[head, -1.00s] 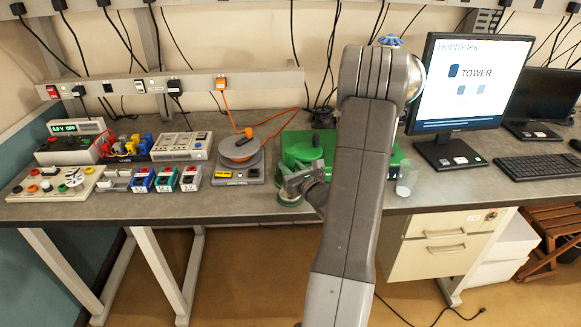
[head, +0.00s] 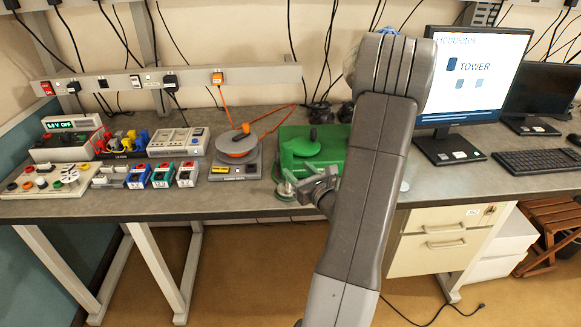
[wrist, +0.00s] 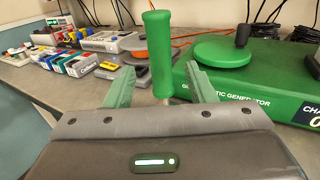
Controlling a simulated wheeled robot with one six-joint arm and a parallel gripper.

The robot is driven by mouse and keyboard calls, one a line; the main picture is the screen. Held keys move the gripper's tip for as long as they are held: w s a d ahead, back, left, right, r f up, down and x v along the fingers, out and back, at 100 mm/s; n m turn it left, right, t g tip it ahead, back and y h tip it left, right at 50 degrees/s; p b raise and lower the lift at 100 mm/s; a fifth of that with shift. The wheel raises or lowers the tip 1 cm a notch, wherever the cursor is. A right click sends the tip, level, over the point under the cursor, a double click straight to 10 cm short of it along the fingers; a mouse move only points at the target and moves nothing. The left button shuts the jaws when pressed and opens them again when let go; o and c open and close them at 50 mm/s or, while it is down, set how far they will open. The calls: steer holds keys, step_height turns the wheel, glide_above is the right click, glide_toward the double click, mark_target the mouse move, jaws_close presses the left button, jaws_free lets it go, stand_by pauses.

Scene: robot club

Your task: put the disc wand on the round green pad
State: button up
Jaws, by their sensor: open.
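The disc wand shows in the wrist view as a thick green upright handle (wrist: 160,52) on a thin pale shaft. Its lower end is hidden behind my gripper's body. My gripper (wrist: 161,88) is open, with one green finger on each side of the wand; gaps show between the fingers and the handle. In the head view my gripper (head: 288,190) is low at the bench's front edge, in front of the green generator. A small pale and green round shape shows there, partly covered by the gripper. I cannot clearly make out the round green pad.
The green generator (head: 312,150) with a green disc on top stands just behind my gripper. A grey turntable with an orange disc (head: 238,145) is to its left, then coloured modules (head: 162,174) and meters. A monitor (head: 478,75) and keyboard (head: 528,162) are at right.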

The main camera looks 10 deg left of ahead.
steer(key=b+v, duration=0.1)
steer(key=v, duration=0.5)
